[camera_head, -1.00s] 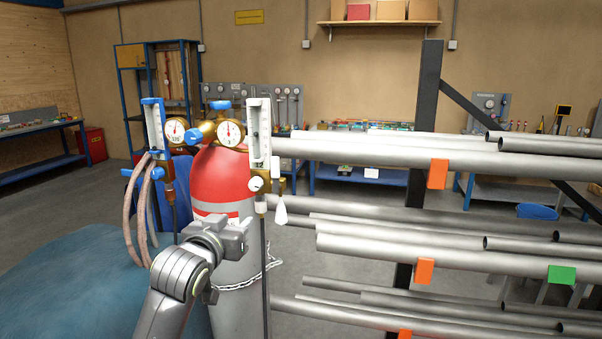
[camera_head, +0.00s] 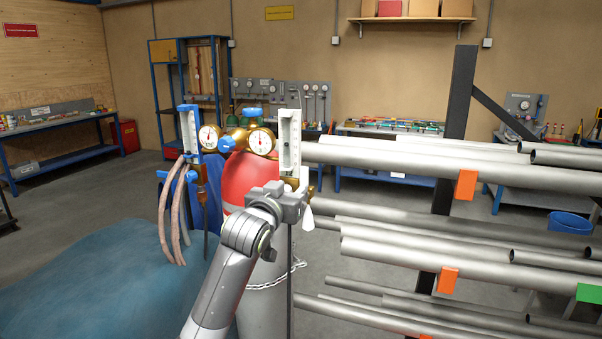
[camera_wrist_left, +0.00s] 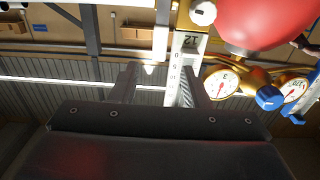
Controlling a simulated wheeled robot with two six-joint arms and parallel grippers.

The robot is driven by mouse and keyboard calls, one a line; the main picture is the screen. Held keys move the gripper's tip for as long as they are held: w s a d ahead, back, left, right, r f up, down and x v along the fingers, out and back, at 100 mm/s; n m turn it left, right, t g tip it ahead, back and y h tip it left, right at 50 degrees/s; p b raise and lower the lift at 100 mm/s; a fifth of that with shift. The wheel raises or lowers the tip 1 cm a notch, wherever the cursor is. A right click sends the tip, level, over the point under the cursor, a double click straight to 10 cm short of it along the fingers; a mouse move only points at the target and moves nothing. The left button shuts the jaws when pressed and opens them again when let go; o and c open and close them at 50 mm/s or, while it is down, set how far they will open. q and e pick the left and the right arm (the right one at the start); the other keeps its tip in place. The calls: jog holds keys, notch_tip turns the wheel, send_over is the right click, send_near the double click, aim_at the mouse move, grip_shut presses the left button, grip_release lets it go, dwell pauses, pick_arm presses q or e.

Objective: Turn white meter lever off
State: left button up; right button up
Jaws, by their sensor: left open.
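The white meter (camera_head: 289,138) is a tall white flowmeter right of a brass gauge in the head view. It also shows upside down, with its scale, in the left wrist view (camera_wrist_left: 176,90). A white tapered lever (camera_head: 307,218) hangs at its lower right. My left gripper (camera_head: 292,197) is just below the white meter and hides its lower fittings. In the left wrist view, my left gripper's fingers (camera_wrist_left: 161,77) stand apart with the meter's scale in line with the right finger. Whether they touch anything I cannot tell. My right gripper is out of view.
A red-topped cylinder (camera_head: 247,180) stands behind my arm, with a chain (camera_head: 275,279) round it. A blue meter (camera_head: 189,132) with looped hoses (camera_head: 172,215) is to the left. Racked pipes (camera_head: 430,160) crowd the right side. The floor at left is open.

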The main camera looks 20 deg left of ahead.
aim_at(303, 175)
pick_arm(q)
jog(key=shift+w+d+p, duration=0.15)
jog(key=shift+w+p, duration=1.25)
jog(key=shift+w, duration=2.45)
grip_shut()
